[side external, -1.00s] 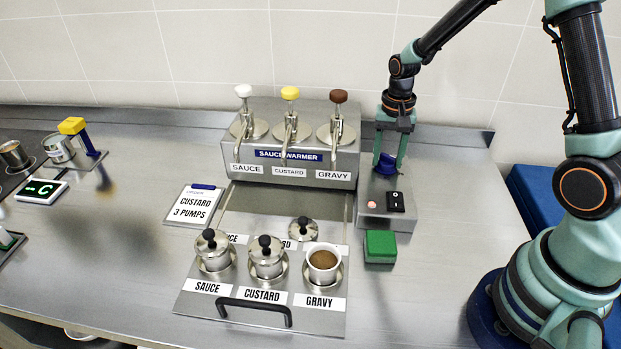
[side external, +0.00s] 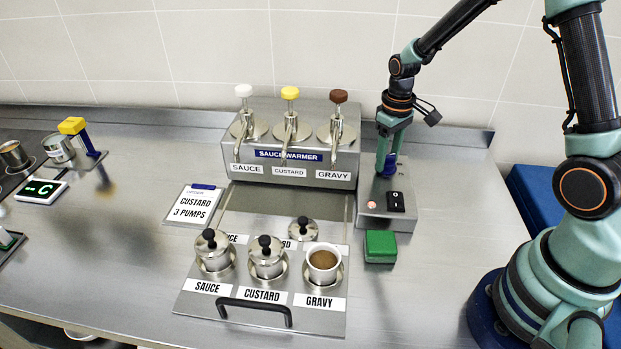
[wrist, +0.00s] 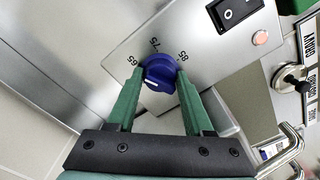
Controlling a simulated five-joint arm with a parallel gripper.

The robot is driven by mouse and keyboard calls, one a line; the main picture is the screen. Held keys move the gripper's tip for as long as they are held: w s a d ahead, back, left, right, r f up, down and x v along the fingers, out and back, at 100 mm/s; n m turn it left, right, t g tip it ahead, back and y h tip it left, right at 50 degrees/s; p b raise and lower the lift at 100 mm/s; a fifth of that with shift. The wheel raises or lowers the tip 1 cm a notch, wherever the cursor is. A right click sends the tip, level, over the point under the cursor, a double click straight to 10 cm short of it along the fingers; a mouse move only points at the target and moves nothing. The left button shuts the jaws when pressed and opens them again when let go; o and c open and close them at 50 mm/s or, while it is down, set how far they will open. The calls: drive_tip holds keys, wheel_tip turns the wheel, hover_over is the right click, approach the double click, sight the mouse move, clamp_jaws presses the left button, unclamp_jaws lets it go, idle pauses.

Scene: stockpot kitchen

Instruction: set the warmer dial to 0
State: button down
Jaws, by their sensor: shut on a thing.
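The warmer dial (wrist: 160,70) is a round blue knob with a white pointer mark on the control box. In the wrist view its pointer mark is on the side toward my gripper, away from the printed 65, 75 and 85. No printed 0 can be made out by the dial. My gripper (wrist: 155,78) is shut on the dial, one green finger on each side. In the side view my gripper (side external: 386,168) points down onto the box, and the dial (side external: 390,163) is partly hidden by the fingers.
A black rocker switch (side external: 396,201) and a lit red lamp (side external: 371,205) are on the same control box. A green block (side external: 380,246) sits in front. The sauce warmer (side external: 290,150) with three pumps stands just left of my gripper.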

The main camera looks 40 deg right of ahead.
sight(388, 155)
drive_tip(key=n, duration=1.2)
drive_tip(key=shift+r+n, duration=0.1)
drive_tip(key=shift+n, duration=0.3)
idle(0.3)
drive_tip(key=shift+c, duration=1.4)
unclamp_jaws()
wheel_tip(388, 155, up, 12)
